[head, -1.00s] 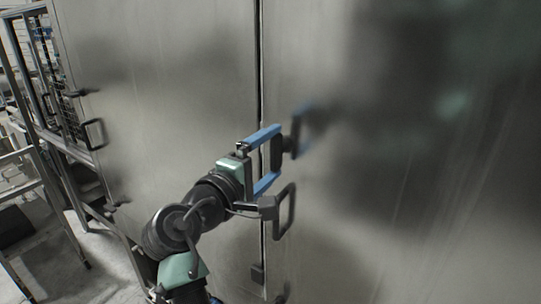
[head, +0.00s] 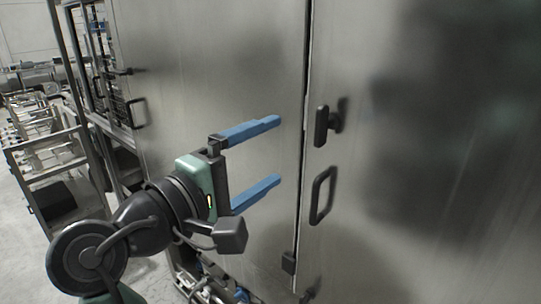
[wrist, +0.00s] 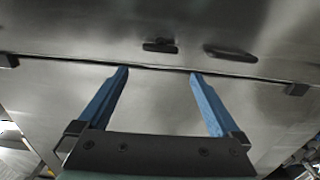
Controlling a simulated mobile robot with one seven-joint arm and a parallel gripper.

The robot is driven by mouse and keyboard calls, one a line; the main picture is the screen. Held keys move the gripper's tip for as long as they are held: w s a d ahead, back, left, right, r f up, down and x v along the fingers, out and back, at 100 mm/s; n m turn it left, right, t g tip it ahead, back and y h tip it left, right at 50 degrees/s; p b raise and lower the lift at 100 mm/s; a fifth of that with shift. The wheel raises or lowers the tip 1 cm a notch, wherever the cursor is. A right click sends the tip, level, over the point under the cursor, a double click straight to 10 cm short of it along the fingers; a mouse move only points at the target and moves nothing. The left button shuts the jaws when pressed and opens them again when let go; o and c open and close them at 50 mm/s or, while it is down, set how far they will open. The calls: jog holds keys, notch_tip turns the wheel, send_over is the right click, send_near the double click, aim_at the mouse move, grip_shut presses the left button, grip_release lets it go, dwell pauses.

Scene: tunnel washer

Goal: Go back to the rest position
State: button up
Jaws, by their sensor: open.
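My gripper (head: 272,152) is open and empty, with its two blue fingers held wide apart. In the head view it is in front of the steel cabinet doors, left of the dark latch handle (head: 322,125) and the loop handle (head: 322,194), touching neither. In the wrist view the fingers (wrist: 158,75) point toward the door seam, and the latch (wrist: 160,46) and loop handle (wrist: 229,53) lie beyond the fingertips. The right door (head: 430,150) and left door (head: 215,75) look closed along the seam.
Another handle (head: 137,113) is on the left part of the cabinet. A metal frame rack (head: 55,165) stands at the far left on the grey floor. Pipes or fittings (head: 215,285) show low below the left door. The floor at the lower left looks clear.

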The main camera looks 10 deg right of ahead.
jog(key=s+a+r+m+t+y+b, duration=0.2)
jog(key=a+r+m+t+y+b, duration=0.25)
jog(key=r+t+y, duration=0.45)
jog(key=s+a+r+m+t+y, duration=0.3)
jog(key=s+r+t+y, duration=0.2)
jog(key=s, duration=0.6)
notch_tip(320, 180, up, 2)
jog(key=shift+r+t, duration=0.1)
jog(key=shift+t, duration=1.1)
jog(key=shift+a, duration=0.1)
